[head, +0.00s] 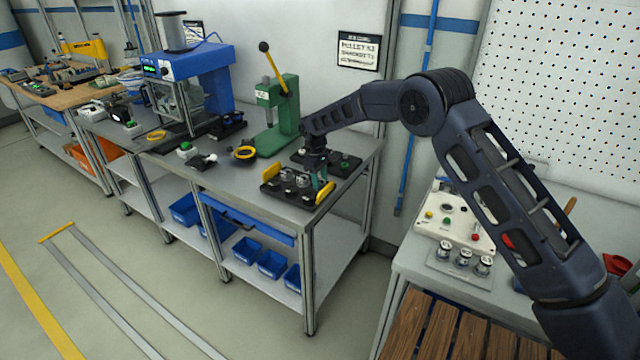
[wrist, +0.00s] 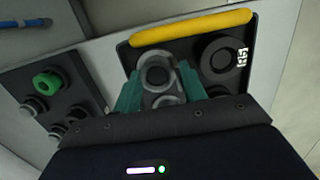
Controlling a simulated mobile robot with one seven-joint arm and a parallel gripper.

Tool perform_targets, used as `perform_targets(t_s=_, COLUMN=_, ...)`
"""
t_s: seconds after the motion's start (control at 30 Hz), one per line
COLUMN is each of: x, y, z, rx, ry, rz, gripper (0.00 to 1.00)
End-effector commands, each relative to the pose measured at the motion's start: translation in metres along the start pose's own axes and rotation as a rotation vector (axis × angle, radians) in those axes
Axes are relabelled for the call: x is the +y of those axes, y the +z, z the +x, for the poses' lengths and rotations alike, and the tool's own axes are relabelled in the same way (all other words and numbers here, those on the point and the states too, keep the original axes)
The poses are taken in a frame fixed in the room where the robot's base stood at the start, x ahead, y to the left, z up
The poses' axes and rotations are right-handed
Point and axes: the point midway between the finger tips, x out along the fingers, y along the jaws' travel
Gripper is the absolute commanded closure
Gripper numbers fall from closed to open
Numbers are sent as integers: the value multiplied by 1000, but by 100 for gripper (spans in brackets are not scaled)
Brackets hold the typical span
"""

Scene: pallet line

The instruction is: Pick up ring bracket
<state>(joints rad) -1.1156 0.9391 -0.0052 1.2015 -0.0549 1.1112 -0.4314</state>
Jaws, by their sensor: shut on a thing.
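The ring bracket (wrist: 157,75), a grey part with a round dark opening, is between the teal fingers of my gripper (wrist: 160,92) in the wrist view. My gripper is shut on it. The bracket is at or just above the black tray (wrist: 130,57) with yellow handles; I cannot tell whether it touches the tray floor. In the head view, my gripper (head: 318,178) reaches down at the right part of this tray (head: 282,198). The bracket is hidden there by my gripper.
A dark ring-shaped part (wrist: 220,55) lies in the tray beside my gripper. A green lever press (head: 277,118) stands behind the tray.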

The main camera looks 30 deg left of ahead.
Motion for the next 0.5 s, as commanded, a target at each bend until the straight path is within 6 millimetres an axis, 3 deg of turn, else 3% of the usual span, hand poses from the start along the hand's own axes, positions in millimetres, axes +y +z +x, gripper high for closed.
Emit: perform_targets(t_s=0.5, x=1, y=15, z=-123, rx=4, ry=2, rz=0, gripper=85)
